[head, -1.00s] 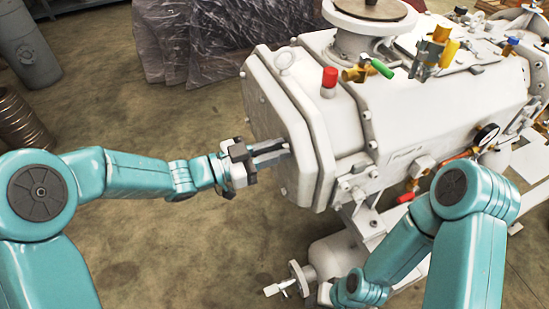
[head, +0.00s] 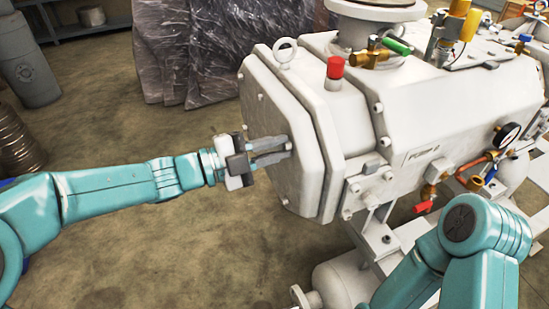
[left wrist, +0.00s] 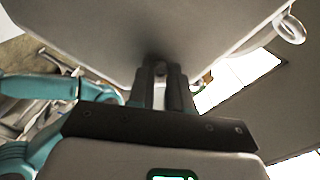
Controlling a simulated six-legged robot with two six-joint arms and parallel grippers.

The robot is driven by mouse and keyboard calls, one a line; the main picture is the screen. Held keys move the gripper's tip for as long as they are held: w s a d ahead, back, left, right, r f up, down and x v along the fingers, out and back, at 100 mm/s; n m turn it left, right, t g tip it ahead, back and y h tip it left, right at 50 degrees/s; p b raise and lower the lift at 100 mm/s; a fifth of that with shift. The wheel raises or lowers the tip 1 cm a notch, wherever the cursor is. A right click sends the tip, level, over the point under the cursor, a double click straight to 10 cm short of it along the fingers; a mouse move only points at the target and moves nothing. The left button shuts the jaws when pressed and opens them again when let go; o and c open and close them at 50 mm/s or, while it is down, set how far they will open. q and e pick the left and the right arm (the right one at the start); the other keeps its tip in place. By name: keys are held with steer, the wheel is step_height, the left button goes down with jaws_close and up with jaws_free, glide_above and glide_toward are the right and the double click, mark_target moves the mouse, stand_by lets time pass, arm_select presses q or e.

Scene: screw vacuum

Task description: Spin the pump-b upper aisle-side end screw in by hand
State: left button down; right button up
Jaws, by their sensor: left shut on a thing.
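The white pump (head: 430,150), lettered as a pump on its side, fills the right half of the head view. Its flat end plate (head: 268,105) faces left.
A lifting eye (head: 285,53) and a red cap (head: 335,67) stand on top of the pump. A green-handled valve (head: 396,46) and a pressure gauge (head: 506,135) are farther right. Plastic-wrapped goods (head: 215,50) stand behind.

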arm_select(q)
steer(key=shift+f+m+b, duration=0.1)
steer(key=shift+m+b, duration=0.95)
steer(key=shift+m, duration=0.25)
steer(key=c, duration=1)
jaws_free()
steer(key=shift+a, duration=0.15)
steer(key=shift+c, duration=0.2)
